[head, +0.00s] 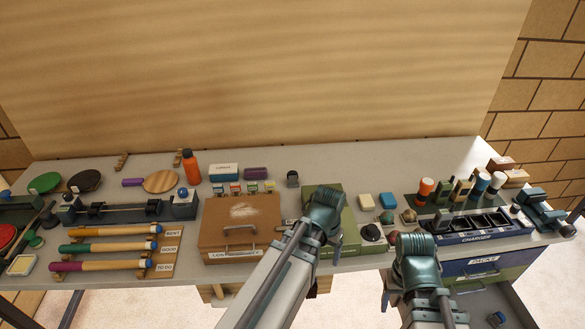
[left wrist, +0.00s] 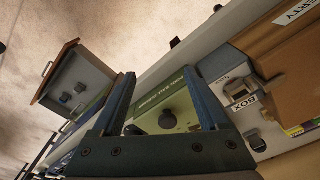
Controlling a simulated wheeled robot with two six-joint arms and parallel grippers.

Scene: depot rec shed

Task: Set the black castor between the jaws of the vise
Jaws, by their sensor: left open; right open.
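A small dark object that looks like the black castor (head: 293,178) stands at the back middle of the bench, left of and behind my left gripper. The vise (head: 540,209) appears to be the dark teal tool at the bench's right end. My left gripper (head: 326,208) is over the green case; its open, empty fingers (left wrist: 158,78) show in the left wrist view. My right gripper (head: 417,255) is open at the front edge, before the charger; its fingertips are hard to see. Both grippers are apart from the castor and the vise.
A brown case (head: 240,225) and the green case (head: 347,228) fill the middle. A black disc (head: 371,233) and several small balls lie right of it. The blue charger (head: 480,230) stands between my right gripper and the vise. An orange bottle (head: 191,168) stands at the back.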

